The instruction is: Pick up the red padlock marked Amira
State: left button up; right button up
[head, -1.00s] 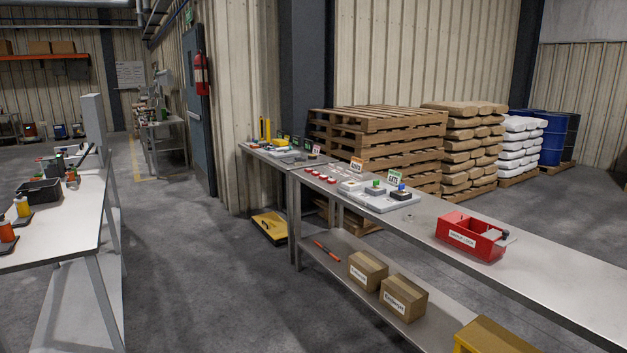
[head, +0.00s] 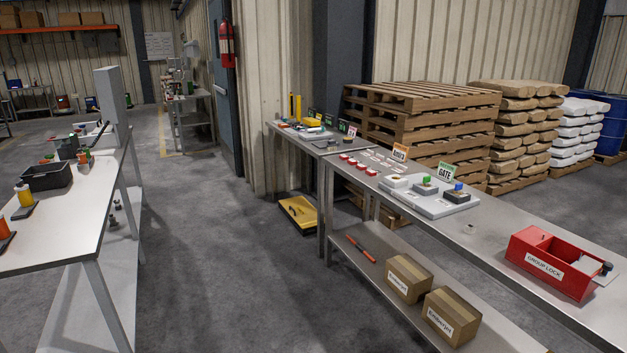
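Several small red items (head: 358,164), which look like padlocks, lie in a row along the near edge of the long metal table on the right, with white tags beside them. They are too small to read, so I cannot tell which is marked Amira. A red box labelled "GROUP LOCK" (head: 548,262) stands on the same table at the right. Neither of my grippers shows in the head view.
A white table (head: 68,224) stands at the left. The grey floor (head: 215,270) between the tables is clear.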

aim_at(362, 167)
jog(key=i, duration=2.95)
jog(key=i+z, duration=0.2)
jog(key=i, duration=0.35)
jog(key=i+j+z, duration=0.2)
jog(key=i, duration=0.35)
jog(key=i+j+z, duration=0.15)
jog(key=i, duration=0.35)
jog(key=j, duration=0.1)
